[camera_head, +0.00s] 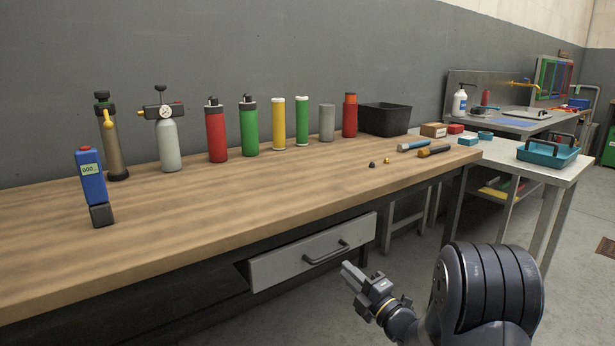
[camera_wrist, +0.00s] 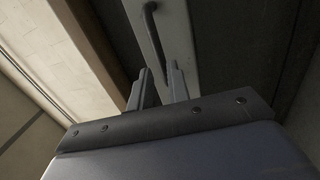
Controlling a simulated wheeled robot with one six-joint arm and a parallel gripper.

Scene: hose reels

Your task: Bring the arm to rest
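My gripper (camera_head: 350,276) is in front of the workbench, low and to the right of the drawer (camera_head: 285,268). In the wrist view its two fingers (camera_wrist: 159,75) stand apart with nothing between them. The drawer's grey front and dark handle (camera_head: 326,254) show beyond the fingertips in the wrist view (camera_wrist: 155,40); the gripper looks clear of the handle. The drawer seems to stand slightly out from the bench. My arm is folded at the lower right of the head view.
The wooden workbench (camera_head: 200,208) carries a blue meter (camera_head: 91,180), a row of cylinders and bottles, a black bin (camera_head: 384,119) and small tools. A side table (camera_head: 510,153) holds a teal tray (camera_head: 547,152). Open floor lies at the right.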

